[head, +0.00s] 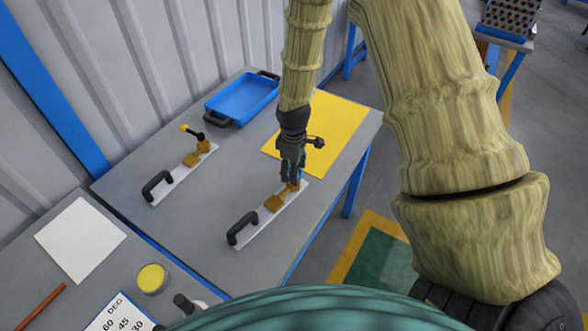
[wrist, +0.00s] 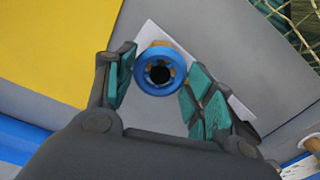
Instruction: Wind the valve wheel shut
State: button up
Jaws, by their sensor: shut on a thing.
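The valve wheel is a blue ring with a dark centre (wrist: 143,73) in the wrist view. It sits between the green finger pads of my gripper (wrist: 160,88). In the head view my gripper (head: 291,177) points down over the right end of a white plate. It is shut on the wheel, which the fingers mostly hide there. The brass valve body (head: 274,202) shows just below the fingers. The white plate (head: 258,222) lies on the grey table and has a black handle (head: 241,228) at its near left end.
A second white plate (head: 177,178) with a brass valve, yellow-tipped black lever (head: 192,132) and black handle lies to the left. A blue tray (head: 243,98) stands behind. A yellow mat (head: 335,125) lies beyond my gripper. Bare grey table (head: 222,180) separates the plates.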

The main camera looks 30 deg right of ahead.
jog(key=shift+m, duration=0.6)
jog(key=o, duration=1)
jog(key=shift+o, duration=0.2)
notch_tip(320, 180, up, 12)
dwell(0.7)
